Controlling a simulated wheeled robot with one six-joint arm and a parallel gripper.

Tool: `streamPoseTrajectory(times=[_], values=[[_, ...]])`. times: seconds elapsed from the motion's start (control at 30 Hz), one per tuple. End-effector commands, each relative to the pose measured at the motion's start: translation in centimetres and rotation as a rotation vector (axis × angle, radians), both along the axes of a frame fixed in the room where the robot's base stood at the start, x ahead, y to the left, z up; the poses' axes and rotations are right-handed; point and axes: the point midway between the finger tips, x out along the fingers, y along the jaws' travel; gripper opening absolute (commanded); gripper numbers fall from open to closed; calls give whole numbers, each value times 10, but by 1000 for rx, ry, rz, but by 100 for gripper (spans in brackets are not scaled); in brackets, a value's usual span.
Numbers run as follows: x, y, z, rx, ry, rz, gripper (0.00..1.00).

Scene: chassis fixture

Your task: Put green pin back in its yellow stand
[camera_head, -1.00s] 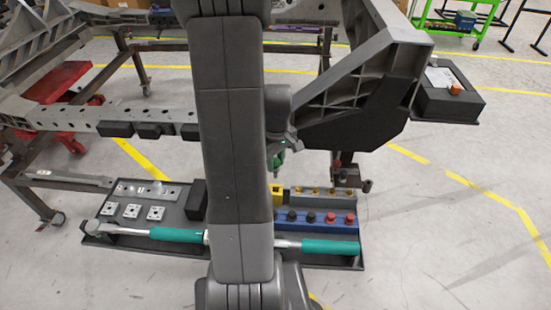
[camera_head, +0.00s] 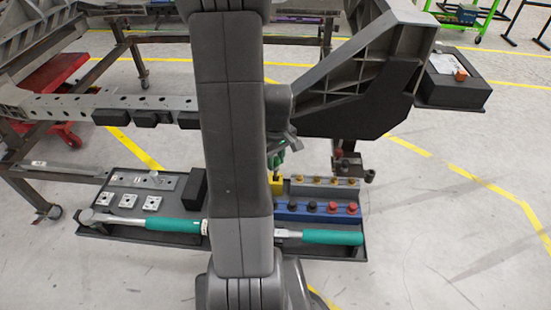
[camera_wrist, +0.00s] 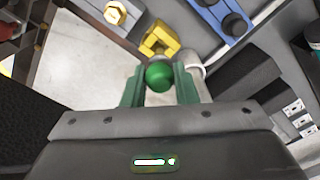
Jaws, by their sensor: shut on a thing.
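The green pin shows its round green head (camera_wrist: 159,77) in the wrist view, between the two green fingers of my gripper (camera_wrist: 160,88). My gripper is shut on it. The yellow stand (camera_wrist: 160,40) lies just beyond the pin's head in the wrist view. In the head view the yellow stand (camera_head: 277,182) is partly hidden by my arm. My gripper (camera_head: 276,160) is just above the stand there, with green showing below it. The pin's lower end is hidden, so I cannot tell whether it touches the stand.
A blue rack (camera_head: 315,210) with black and red knobs and a grey rack (camera_head: 320,187) with brass pieces stand right of the stand. A torque wrench with teal grips (camera_head: 330,237) lies along the tray's front. A large dark bracket (camera_head: 370,95) overhangs behind.

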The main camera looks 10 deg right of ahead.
Motion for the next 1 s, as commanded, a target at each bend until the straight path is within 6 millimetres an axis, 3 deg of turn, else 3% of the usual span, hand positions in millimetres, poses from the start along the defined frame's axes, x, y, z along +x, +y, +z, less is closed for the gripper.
streamPoseTrajectory(times=[0.57, 1.0], values=[[0, 0, 0, 0, 0, 0, 0], [0, 0, -12, 0, 0, 0, 0]])
